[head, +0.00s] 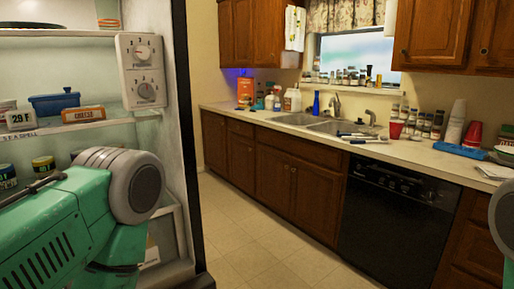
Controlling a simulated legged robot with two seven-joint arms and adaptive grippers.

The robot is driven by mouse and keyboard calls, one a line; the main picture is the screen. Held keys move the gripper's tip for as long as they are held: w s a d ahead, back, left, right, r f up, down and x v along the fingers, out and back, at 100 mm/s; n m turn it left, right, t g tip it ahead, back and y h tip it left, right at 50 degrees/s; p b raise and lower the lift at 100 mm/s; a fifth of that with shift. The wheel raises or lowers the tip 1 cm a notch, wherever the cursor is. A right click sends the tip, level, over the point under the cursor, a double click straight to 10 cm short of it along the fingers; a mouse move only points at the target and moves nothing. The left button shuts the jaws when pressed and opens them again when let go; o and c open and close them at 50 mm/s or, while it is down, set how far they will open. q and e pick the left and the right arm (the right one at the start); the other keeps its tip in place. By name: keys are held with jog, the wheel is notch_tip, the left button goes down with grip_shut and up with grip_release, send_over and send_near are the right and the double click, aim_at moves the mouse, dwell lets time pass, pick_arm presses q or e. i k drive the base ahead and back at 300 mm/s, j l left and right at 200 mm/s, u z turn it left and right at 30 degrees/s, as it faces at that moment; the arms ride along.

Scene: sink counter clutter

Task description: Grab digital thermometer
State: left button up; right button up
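A small white box-shaped device (19,118) with a display that seems to read about 29 F stands on a glass shelf at the far left of the head view; it looks like the digital thermometer. It is upright, at the shelf's front, inside an open fridge. My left arm is in front of the fridge, below that shelf, and hides part of the lower shelf. Neither gripper shows; only green and grey links of my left arm and a grey piece of my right arm at the right edge are in view.
Beside the device are a blue lidded dish (54,103) and an orange-labelled package (82,114). Jars (43,166) stand below. A white panel with two dials (143,70) is on the fridge wall. A cluttered sink counter (430,158) lies right, with clear floor (265,235) before it.

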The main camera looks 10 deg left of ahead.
aim_at(17, 120)
jog(key=u, duration=1.75)
